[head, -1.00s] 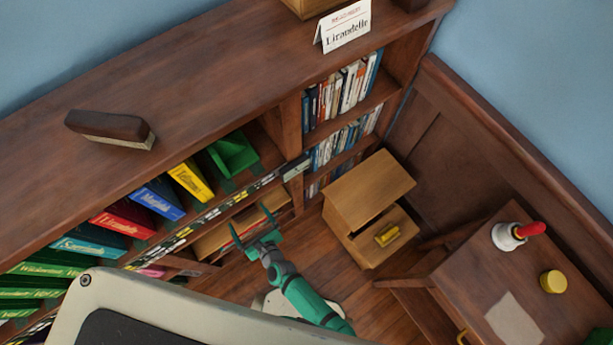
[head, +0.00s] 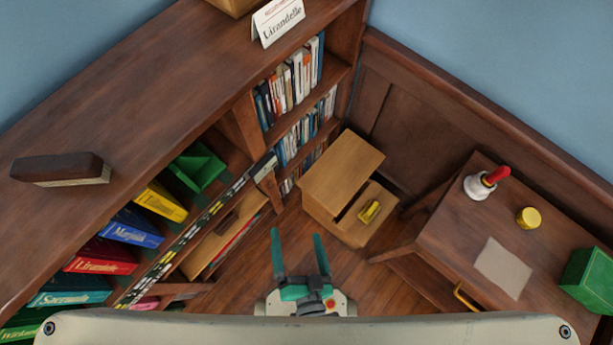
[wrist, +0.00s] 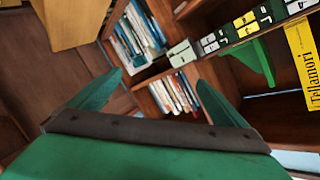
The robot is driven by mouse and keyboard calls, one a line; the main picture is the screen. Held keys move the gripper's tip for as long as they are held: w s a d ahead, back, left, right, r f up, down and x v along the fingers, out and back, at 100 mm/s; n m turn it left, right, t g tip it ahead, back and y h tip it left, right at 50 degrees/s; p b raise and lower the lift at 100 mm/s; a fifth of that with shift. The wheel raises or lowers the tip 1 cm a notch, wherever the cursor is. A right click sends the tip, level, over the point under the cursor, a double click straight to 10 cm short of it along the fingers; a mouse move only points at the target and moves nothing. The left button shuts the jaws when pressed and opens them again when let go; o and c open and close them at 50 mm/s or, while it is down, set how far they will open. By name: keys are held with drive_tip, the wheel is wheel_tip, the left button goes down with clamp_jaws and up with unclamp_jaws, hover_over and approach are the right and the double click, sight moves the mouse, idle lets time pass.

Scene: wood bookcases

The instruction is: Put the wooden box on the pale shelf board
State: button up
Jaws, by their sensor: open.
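My gripper (head: 299,254) is open and empty, above the floor between the bookcase and a small pale wooden cabinet. Its two green fingers also show in the wrist view (wrist: 157,92), spread apart with nothing between them. A pale wooden box (head: 234,5) stands on top of the bookcase behind a name card, cut off by the top edge of the head view; my gripper is far from it. A pale board (head: 215,243) lies in a low shelf of the bookcase, left of my gripper. I cannot tell its full extent.
The pale cabinet (head: 343,170) on the floor has a drawer with a yellow handle (head: 369,212), partly open. A desk (head: 450,235) at right bears a bell (head: 480,186), a yellow pot (head: 528,218) and a green box (head: 588,278). Some floor is clear around my gripper.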

wheel_tip(320, 180, up, 9)
drive_tip(key=s+d+n+h, duration=0.2)
drive_tip(key=n+h, duration=0.1)
drive_tip(key=n, duration=0.2)
drive_tip(key=shift+s+d+t, duration=0.2)
drive_tip(key=shift+t, duration=0.2)
idle(0.5)
